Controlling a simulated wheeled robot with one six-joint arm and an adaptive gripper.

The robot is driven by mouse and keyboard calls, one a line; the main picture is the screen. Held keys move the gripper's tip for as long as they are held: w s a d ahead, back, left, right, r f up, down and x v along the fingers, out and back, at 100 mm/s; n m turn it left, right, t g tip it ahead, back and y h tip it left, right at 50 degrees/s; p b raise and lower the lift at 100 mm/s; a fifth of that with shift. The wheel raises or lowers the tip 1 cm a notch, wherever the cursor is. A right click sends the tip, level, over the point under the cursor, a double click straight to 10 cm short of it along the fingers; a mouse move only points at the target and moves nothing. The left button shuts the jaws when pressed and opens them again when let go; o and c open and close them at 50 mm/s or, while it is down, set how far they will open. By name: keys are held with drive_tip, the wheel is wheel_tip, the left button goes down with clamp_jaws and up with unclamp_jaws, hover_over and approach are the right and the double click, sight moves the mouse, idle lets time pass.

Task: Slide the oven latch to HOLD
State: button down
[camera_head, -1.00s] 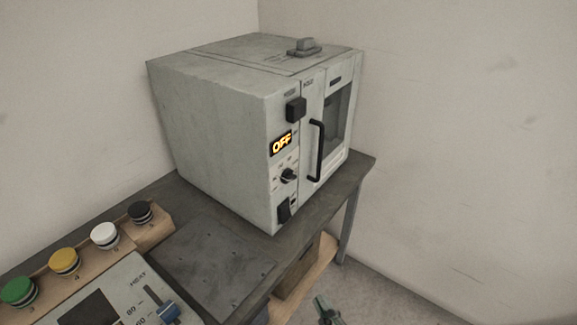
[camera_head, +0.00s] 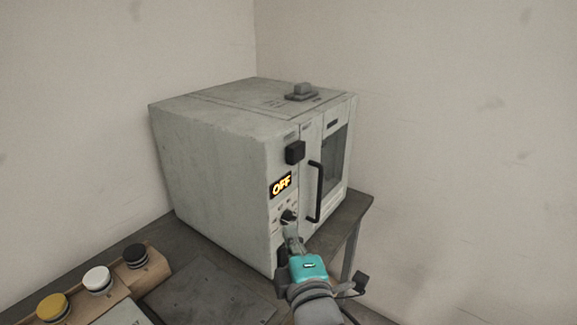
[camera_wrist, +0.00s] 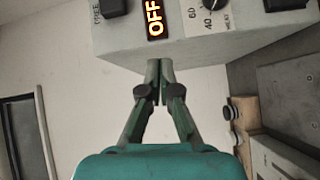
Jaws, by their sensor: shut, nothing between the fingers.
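The grey oven (camera_head: 210,160) stands on a dark table, its door side facing right. The latch, a black block (camera_head: 295,152), sits high on the front panel. In the wrist view the black latch block (camera_wrist: 112,8) is at the top edge, cut off, with the word FREE beside it. HOLD is not readable. My gripper (camera_head: 291,232) is in front of the panel, below the latch and near the dial. In the wrist view my gripper (camera_wrist: 159,70) has its fingertips together and empty. I cannot tell whether they touch the panel.
The lit display (camera_head: 281,185) reads OFF. A dial (camera_head: 289,215) is below it and a black door handle (camera_head: 315,192) to its right. A grey device (camera_head: 300,92) sits on the oven's top. Yellow, white and black buttons (camera_head: 97,279) are at lower left.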

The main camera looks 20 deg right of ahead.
wheel_tip(320, 180, up, 7)
drive_tip(key=w+n+h, duration=0.1)
drive_tip(key=shift+w+a+r, duration=0.2)
drive_tip(key=shift+w+a, duration=0.1)
drive_tip(key=shift+w, duration=0.1)
approach(299, 154)
drive_tip(key=w+a, duration=0.2)
drive_tip(key=a, duration=0.1)
drive_tip(key=w+a, duration=0.1)
drive_tip(key=a, duration=0.1)
drive_tip(key=shift+w+a+f, duration=0.1)
drive_tip(key=shift+a+f, duration=0.05)
drive_tip(key=shift+f, duration=0.05)
drive_tip(key=shift+w+d, duration=1.55)
drive_tip(key=shift+d, duration=0.1)
drive_tip(key=shift+w+d, duration=0.6)
drive_tip(key=shift+d, duration=0.2)
drive_tip(key=shift+w+d, duration=0.6)
drive_tip(key=shift+d, duration=0.25)
